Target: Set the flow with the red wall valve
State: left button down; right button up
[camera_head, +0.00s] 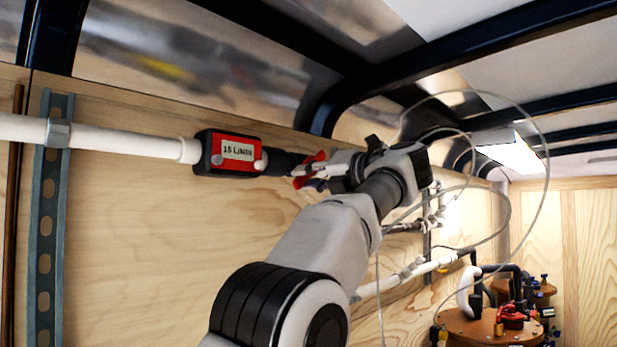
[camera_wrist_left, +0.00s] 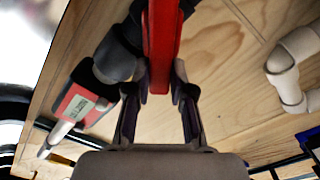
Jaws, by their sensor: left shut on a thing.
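The red valve handle (camera_wrist_left: 161,50) runs between the two fingers of my left gripper (camera_wrist_left: 160,90) in the left wrist view. The fingers are shut on it. In the head view the left gripper (camera_head: 325,171) is at the wall pipe, and only bits of the red handle (camera_head: 308,172) show around the fingers. The black valve body beside it is partly hidden by the gripper. A red and black flow meter (camera_head: 232,152) with a label reading "15 L/MIN" sits on the pipe left of the valve; it also shows in the left wrist view (camera_wrist_left: 78,104). My right gripper is not in view.
A white pipe (camera_head: 100,139) runs along the plywood wall, clamped to a slotted metal strut (camera_head: 47,220). Thin clear tubes loop right of my arm. A brown-lidded vessel (camera_head: 483,328) with fittings stands at lower right. Dark ceiling ribs (camera_head: 460,50) pass overhead.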

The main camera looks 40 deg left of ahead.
pick_arm(q)
jog(key=shift+r, duration=0.35)
jog(key=c, duration=1)
grip_release()
jog(key=shift+a+f, duration=0.25)
jog(key=shift+f, duration=0.05)
jog(key=d, duration=1.2)
jog(key=shift+s, duration=0.4)
jog(key=shift+a, duration=0.1)
